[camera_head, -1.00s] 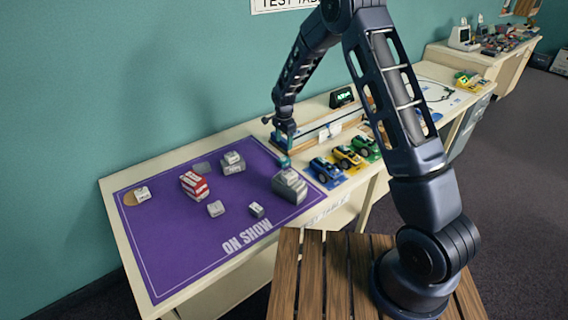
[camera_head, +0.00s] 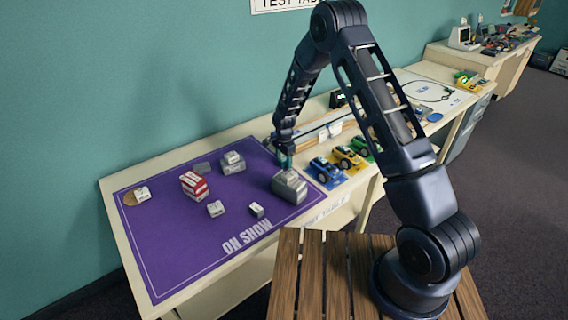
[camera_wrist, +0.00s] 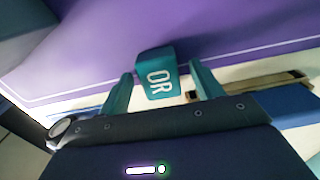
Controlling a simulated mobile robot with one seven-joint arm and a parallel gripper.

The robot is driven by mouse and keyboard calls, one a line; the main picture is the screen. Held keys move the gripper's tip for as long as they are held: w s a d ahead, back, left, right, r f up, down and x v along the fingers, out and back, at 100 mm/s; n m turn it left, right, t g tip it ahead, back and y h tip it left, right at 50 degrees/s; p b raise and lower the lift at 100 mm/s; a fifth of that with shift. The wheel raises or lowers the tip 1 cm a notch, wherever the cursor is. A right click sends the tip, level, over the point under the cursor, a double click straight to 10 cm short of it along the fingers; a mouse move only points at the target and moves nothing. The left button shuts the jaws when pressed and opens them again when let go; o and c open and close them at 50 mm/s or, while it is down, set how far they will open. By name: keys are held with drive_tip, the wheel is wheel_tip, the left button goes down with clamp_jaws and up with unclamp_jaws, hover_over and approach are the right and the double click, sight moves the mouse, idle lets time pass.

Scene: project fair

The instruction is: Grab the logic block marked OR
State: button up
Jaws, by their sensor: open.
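The OR block (camera_wrist: 158,70) is a teal block with white letters on its face, in the middle of the wrist view. My gripper (camera_wrist: 160,78) is open, with one teal finger on each side of the block. Gaps show between the fingers and the block. In the head view my gripper (camera_head: 285,160) points down at the back right of the purple mat (camera_head: 175,245), behind a grey stacked block (camera_head: 289,186). I cannot make out the OR block in the head view; the grey block and gripper seem to hide it.
A red-and-white block (camera_head: 194,185), a grey block (camera_head: 233,163) and smaller ones stand on the mat to the left. Blue (camera_head: 325,170), yellow (camera_head: 347,156) and green toy cars stand to the right. A wooden-edged strip (camera_wrist: 250,87) lies beside the right finger.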

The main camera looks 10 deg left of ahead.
drive_tip(key=shift+f, duration=0.25)
drive_tip(key=c, duration=1.1)
drive_tip(key=shift+o, duration=0.2)
drive_tip(key=shift+r, duration=0.1)
